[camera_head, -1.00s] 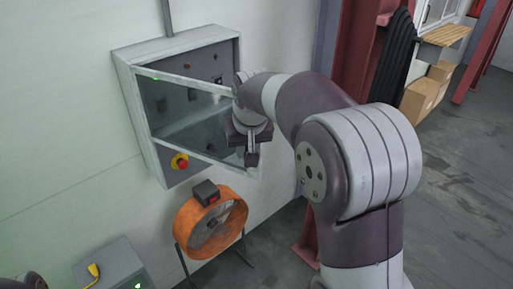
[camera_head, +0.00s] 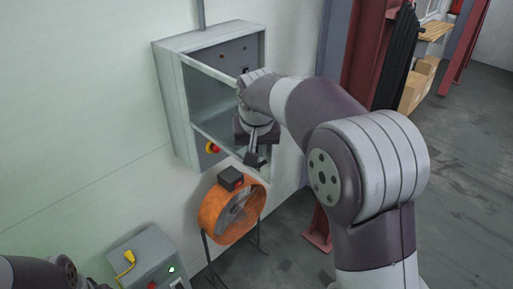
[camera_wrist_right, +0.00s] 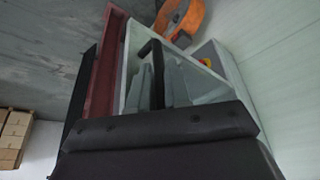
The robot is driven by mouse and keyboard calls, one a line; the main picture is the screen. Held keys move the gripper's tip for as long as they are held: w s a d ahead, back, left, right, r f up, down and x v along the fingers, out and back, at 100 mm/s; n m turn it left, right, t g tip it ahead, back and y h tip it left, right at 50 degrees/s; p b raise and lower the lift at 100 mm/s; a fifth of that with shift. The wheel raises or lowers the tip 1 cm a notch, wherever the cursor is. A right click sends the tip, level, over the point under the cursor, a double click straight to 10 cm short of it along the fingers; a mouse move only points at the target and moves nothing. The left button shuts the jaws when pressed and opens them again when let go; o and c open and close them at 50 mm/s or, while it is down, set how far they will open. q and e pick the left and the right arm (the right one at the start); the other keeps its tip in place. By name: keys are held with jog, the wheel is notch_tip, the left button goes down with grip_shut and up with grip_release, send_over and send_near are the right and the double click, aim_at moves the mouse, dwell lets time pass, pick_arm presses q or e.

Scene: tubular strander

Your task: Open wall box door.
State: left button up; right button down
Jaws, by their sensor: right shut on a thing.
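The grey wall box (camera_head: 168,98) hangs on the pale wall left of centre in the head view. Its white-framed, see-through door (camera_head: 208,67) is hinged at the left and stands swung out from the box. In the right wrist view the door's pale frame (camera_wrist_right: 134,62) runs up from my gripper. My left gripper is out of view.
A red emergency button (camera_head: 212,148) sits low on the box front. An orange fan (camera_head: 212,212) stands below it. A grey control box with a yellow lever (camera_head: 126,262) is at lower left. A red column (camera_head: 362,55) and cartons (camera_head: 415,92) are at right.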

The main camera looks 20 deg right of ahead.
jog(key=shift+w+d+r, duration=0.1)
jog(key=shift+r, duration=0.1)
jog(key=c, duration=1.4)
grip_release()
jog(key=shift+o, duration=1.2)
jog(key=shift+s, duration=0.2)
jog(key=p+v, duration=0.7)
jog(key=v, duration=0.5)
jog(key=shift+s+a+r+p, duration=0.2)
jog(key=shift+a+r+p, duration=0.05)
jog(key=shift+p, duration=0.05)
